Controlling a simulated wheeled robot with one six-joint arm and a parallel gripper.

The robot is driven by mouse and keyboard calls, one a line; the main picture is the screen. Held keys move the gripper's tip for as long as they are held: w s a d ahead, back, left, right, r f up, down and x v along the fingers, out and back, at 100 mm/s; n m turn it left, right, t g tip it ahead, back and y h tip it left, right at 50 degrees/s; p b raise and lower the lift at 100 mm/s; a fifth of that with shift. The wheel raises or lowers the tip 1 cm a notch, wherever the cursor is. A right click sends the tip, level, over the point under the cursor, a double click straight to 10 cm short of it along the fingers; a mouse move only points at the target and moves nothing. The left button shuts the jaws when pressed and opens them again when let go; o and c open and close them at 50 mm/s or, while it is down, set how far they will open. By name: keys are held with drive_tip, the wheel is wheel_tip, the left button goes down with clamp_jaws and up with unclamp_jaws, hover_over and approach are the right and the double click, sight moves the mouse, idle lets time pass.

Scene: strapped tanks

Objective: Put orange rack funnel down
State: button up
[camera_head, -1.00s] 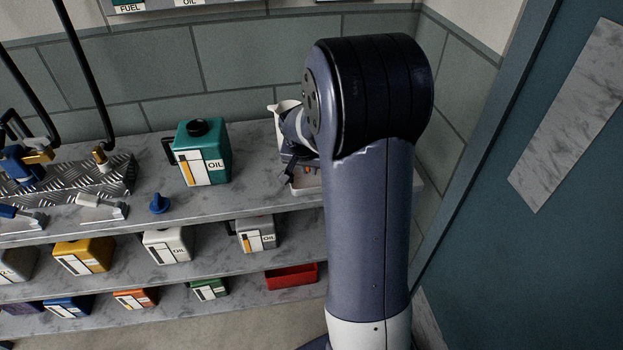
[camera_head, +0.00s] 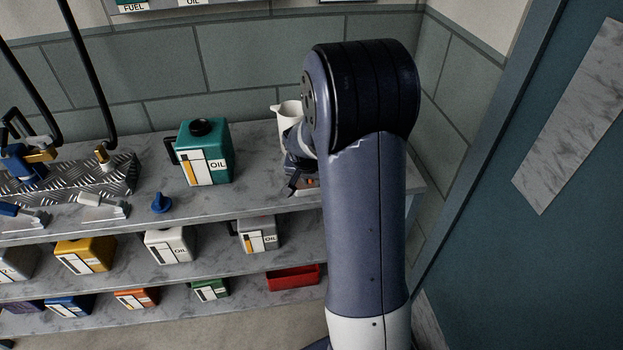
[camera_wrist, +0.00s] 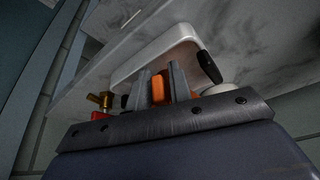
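The orange funnel shows in the wrist view as an orange piece (camera_wrist: 158,89) between my gripper's fingers (camera_wrist: 160,80), with more orange just right of the right finger. The piece fills the gap, so the gripper looks shut on it. Its full shape is hidden by the fingers and the wrist plate. In the head view my gripper (camera_head: 293,184) points down at the back right of the bench, low beside a white tray (camera_head: 306,191). The tray's rim (camera_wrist: 155,49) also shows beyond the fingers in the wrist view. My arm hides part of it.
A white jug (camera_head: 286,115) stands behind my gripper. A teal oil can (camera_head: 205,152) and a blue funnel (camera_head: 161,202) stand to the left on the bench (camera_head: 250,165). A black-tipped item (camera_wrist: 209,67) and brass fitting (camera_wrist: 104,100) lie near the fingers.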

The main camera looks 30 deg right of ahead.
drive_tip(key=shift+r, duration=0.15)
drive_tip(key=shift+r, duration=0.2)
drive_tip(key=v, duration=1.1)
drive_tip(key=shift+r+p, duration=0.3)
drive_tip(key=shift+p, duration=0.1)
drive_tip(key=shift+a, duration=0.15)
